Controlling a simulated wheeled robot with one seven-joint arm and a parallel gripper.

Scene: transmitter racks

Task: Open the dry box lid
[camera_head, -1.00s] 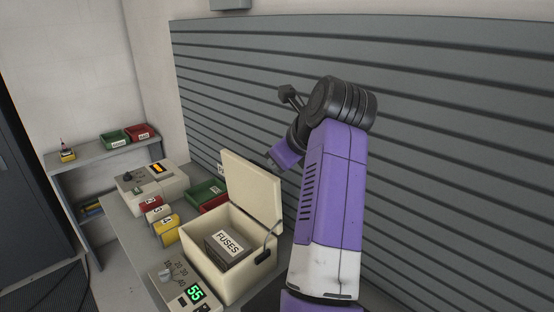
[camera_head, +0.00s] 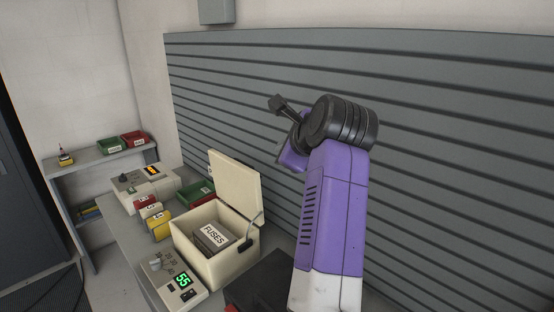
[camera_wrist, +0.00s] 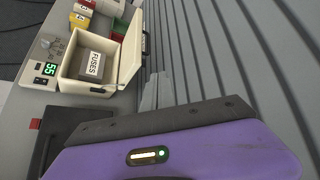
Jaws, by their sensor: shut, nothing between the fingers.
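The dry box (camera_head: 228,265) is a cream box on the bench, and it also shows in the wrist view (camera_wrist: 85,86). Its lid (camera_head: 236,180) stands open, upright and leaning slightly back at the rear edge; in the wrist view the lid (camera_wrist: 131,52) stands at the box's right. A dark block labelled FUSES (camera_head: 212,238) sits inside. A dark latch (camera_head: 246,245) is on the box's right side. My gripper (camera_wrist: 157,80) is shut and empty, clear of the lid, to the right of the box in the wrist view.
A meter reading 55 (camera_head: 183,283) stands in front of the box. Yellow and red labelled blocks (camera_head: 158,228), a green bin (camera_head: 194,192) and a cream instrument (camera_head: 145,188) are behind it. A ribbed grey wall (camera_head: 440,130) runs along the right, close to my arm.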

